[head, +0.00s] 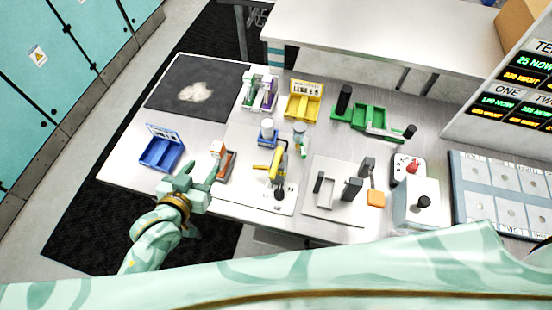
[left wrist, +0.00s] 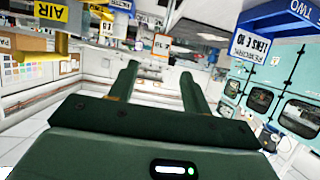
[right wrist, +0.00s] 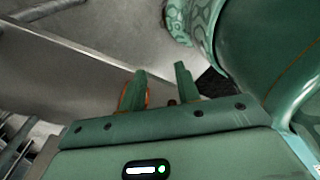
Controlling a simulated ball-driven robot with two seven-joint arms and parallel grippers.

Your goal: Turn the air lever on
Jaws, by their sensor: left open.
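A yellow lever unit (head: 277,165) with a dark knob stands on a white base plate near the front middle of the table in the head view. A yellow sign reading AIR (left wrist: 48,10) shows at the top left of the left wrist view. My left gripper (head: 201,169) is open and empty, at the table's front edge, left of the yellow unit and apart from it. Its two fingers also show spread in the left wrist view (left wrist: 160,80). My right gripper (right wrist: 160,78) is open in the right wrist view and is not visible in the head view.
A blue bin (head: 160,153) is left of my left gripper, and an orange-and-grey block (head: 224,164) is just beside it. A grey plate with dark posts (head: 333,206) stands right of the yellow unit. Yellow (head: 303,103) and green bins (head: 369,116) stand behind.

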